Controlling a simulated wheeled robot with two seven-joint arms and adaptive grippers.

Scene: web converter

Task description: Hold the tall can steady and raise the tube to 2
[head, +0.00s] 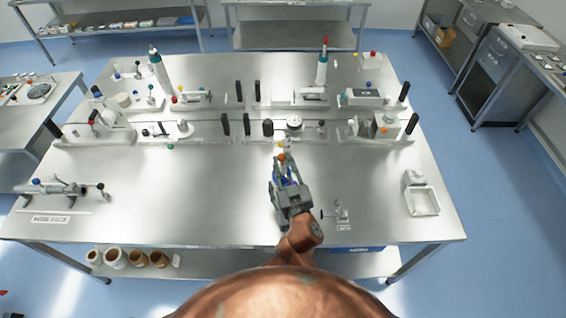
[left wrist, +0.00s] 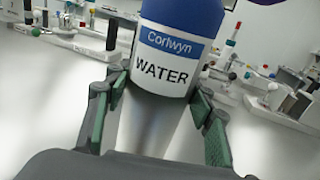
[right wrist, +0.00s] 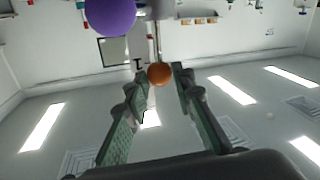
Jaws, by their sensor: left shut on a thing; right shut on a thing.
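A can (left wrist: 172,65) with a blue top and a white label reading "Corlwyn WATER" stands between the fingers of my left gripper (left wrist: 158,92), which is shut on it. A bit of blue also shows in the head view, partly covered by my right gripper (head: 283,170). An orange ball knob (right wrist: 159,74) sits between the fingertips of my right gripper (right wrist: 161,80), which is shut on it; the knob also shows in the head view (head: 282,157). A purple ball (right wrist: 110,15) is close by in the right wrist view. The tube and any number marks cannot be made out.
Stations with knobs and black posts (head: 267,127) line the back half of the steel table (head: 190,205). A small stand (head: 342,215) is right of the grippers, with a white tray (head: 422,201) farther right. The front left middle is clear.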

